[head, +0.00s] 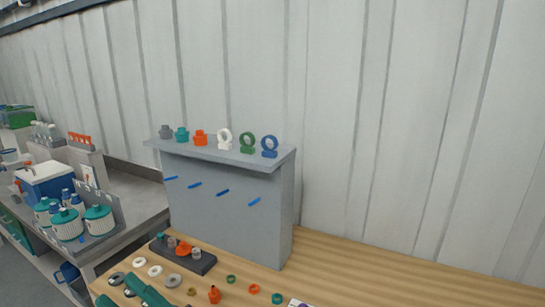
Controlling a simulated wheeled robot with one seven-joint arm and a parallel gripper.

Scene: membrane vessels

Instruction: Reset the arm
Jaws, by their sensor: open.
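My gripper and arm do not show clearly anywhere in the head view. Teal-green shapes (150,296) enter at the lower left edge of the wooden table, cut off by the frame; I cannot tell what they are. A grey stand (228,215) rises from the table. Its top shelf holds a row of small parts: a grey fitting (166,131), a teal one (182,134), an orange one (200,138), then white (224,140), green (247,143) and blue (269,147) ring-shaped pieces.
A dark tray (202,267) with small fittings lies before the stand, among loose rings and an orange part (214,295). The wooden table (370,275) is clear on the right. A grey bench (135,200) at left carries teal-lidded vessels (67,223) and a blue-white box (45,183).

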